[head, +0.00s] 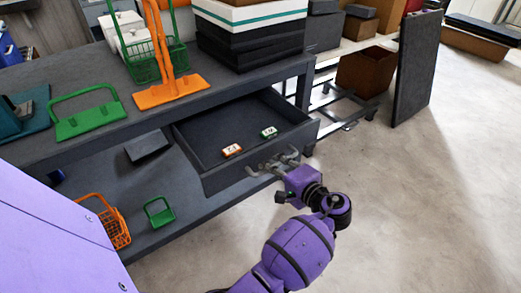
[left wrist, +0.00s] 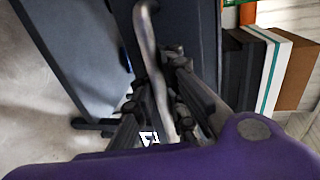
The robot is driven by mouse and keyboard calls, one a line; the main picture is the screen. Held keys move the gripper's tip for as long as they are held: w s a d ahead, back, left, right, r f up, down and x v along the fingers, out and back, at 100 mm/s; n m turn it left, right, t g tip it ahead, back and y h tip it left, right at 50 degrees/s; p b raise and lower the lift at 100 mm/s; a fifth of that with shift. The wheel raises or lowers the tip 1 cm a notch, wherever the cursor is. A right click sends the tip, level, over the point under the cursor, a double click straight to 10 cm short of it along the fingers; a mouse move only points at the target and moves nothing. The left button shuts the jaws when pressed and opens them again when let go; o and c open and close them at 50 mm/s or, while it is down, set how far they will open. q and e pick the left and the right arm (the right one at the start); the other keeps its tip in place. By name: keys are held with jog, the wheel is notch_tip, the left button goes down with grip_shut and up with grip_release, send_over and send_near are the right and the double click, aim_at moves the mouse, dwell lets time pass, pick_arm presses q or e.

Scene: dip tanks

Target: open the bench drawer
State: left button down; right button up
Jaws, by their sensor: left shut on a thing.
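The bench drawer (head: 222,181) is dark grey and stands pulled out from under the bench top in the head view. An orange tag (head: 232,150) and a green tag (head: 269,132) lie inside it. My left gripper (head: 274,164) is at the drawer's front, shut on the handle. In the left wrist view the handle is a grey metal bar (left wrist: 148,40) running between the fingers of my left gripper (left wrist: 165,95). The gripper hides part of the handle in the head view. My right gripper is not in view.
The bench top (head: 48,138) carries a green basket (head: 143,68), an orange stand (head: 172,93) and stacked boxes (head: 250,40). A dark panel (head: 416,70) stands at right. Floor right of the drawer is clear.

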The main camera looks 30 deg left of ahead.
pick_arm(q)
jog(key=shift+v, duration=1.8)
jog(key=shift+f, duration=0.2)
jog(key=shift+w, duration=0.1)
jog(key=c, duration=2)
grip_release()
jog(key=shift+c, duration=0.2)
jog(key=shift+o, duration=1.2)
jog(key=shift+d, duration=0.15)
jog(key=v, duration=1.2)
jog(key=shift+f, duration=0.1)
